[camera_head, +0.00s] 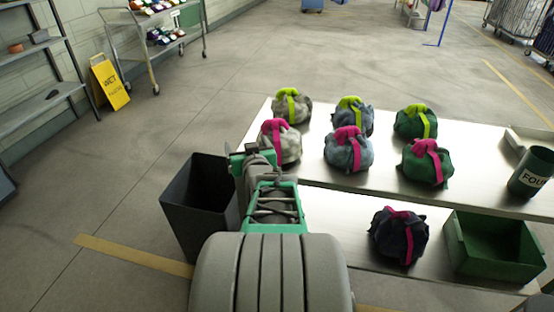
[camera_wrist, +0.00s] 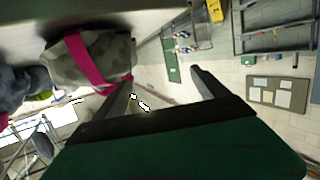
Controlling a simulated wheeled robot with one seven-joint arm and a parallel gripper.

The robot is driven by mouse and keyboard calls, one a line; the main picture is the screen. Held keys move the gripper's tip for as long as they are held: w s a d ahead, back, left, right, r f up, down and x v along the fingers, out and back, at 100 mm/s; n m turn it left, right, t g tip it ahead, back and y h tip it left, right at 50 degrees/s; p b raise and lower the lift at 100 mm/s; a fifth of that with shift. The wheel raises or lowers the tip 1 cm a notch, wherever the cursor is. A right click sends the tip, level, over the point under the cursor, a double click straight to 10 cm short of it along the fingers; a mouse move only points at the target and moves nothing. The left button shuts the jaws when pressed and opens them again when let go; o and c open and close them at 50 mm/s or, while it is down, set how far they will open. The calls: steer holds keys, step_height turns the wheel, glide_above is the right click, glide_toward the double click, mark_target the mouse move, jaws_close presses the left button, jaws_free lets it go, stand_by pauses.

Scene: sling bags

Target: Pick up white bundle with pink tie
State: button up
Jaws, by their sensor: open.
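The white bundle with the pink tie (camera_head: 289,148) sits at the near left corner of the metal table and looks pale grey. My gripper (camera_head: 249,151) is just left of it, past the table's left edge. In the wrist view the bundle (camera_wrist: 112,58) is at upper left with its pink tie (camera_wrist: 84,60) across it. My open gripper (camera_wrist: 163,90) has nothing between its fingers. The left finger overlaps the bundle's lower right edge in the picture; I cannot tell if they touch. The head view partly hides the fingers behind my arm.
Right of it on the table (camera_head: 300,181) are a blue-grey (camera_head: 348,153) and a green bundle (camera_head: 420,167) with pink ties. Several green-tied bundles stand behind. A dark bundle (camera_head: 399,240) and green bin (camera_head: 487,273) are nearer. A dark open bin (camera_head: 195,215) stands left of my arm.

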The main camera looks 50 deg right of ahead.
mark_target(275, 125)
steer(key=shift+o, duration=0.8)
steer(key=s+d+h, duration=0.1)
steer(key=s+d, duration=0.1)
steer(key=s+d+m+h, duration=0.1)
steer(key=s+d, duration=0.1)
steer(key=s+d+m+h, duration=0.1)
steer(key=d+h, duration=0.1)
steer(key=d, duration=0.1)
steer(key=shift+s+d+r+b, duration=0.1)
steer(key=shift+s+r+b, duration=0.2)
steer(key=shift+s, duration=0.1)
steer(key=x, duration=0.7)
steer(key=shift+w+p, duration=0.25)
steer(key=shift+p, duration=0.1)
steer(key=shift+c, duration=0.4)
jaws_close()
